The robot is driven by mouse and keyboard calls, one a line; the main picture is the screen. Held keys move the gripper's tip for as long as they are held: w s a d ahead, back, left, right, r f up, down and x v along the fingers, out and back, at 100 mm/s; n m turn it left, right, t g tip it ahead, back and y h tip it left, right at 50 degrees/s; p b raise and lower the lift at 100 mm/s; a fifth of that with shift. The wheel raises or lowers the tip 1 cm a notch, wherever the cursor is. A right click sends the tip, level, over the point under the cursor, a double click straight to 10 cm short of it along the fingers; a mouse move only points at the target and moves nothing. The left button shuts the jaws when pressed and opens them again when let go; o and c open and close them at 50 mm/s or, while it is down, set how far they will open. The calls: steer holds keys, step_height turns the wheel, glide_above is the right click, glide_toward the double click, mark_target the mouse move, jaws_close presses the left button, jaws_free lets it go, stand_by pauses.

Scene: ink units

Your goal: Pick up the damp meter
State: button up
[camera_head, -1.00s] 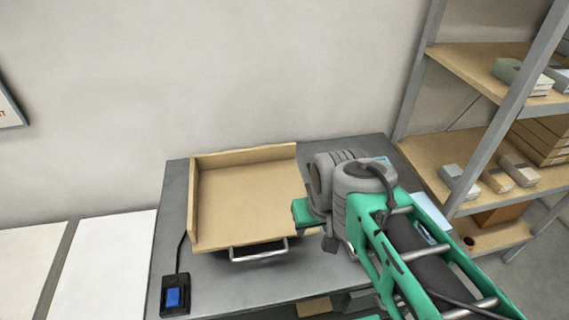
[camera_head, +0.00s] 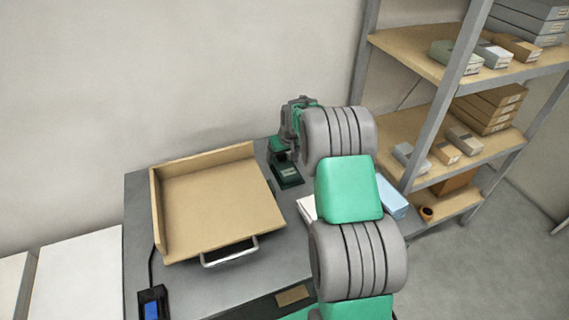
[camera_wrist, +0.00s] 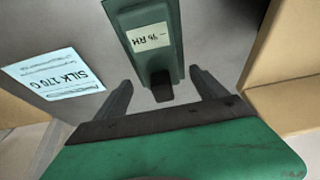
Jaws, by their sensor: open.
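The damp meter is a dark green device with a pale "% RH" label, seen in the wrist view (camera_wrist: 152,48). It narrows to a dark end that points at my gripper. In the head view the damp meter (camera_head: 287,175) lies on the grey bench, right of the wooden tray. My gripper (camera_wrist: 160,80) is open, with one dark finger on each side of the meter's dark end. I cannot tell whether the fingers touch it. In the head view my gripper (camera_head: 279,150) is over the meter's far end, partly hidden by my wrist.
The wooden tray (camera_head: 220,200) with a metal handle stands left on the grey bench (camera_head: 138,225). A black box with a blue button (camera_head: 152,308) is at the front left. A "SILK 170 G" label (camera_wrist: 55,75) shows at left in the wrist view. A shelf (camera_head: 400,45) holds boxes at right.

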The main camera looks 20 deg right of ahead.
steer(key=x, duration=0.2)
steer(key=shift+w+f, duration=0.1)
steer(key=shift+f, duration=0.25)
steer(key=shift+c, duration=0.3)
steer(key=c, duration=1.6)
steer(key=shift+r, duration=0.15)
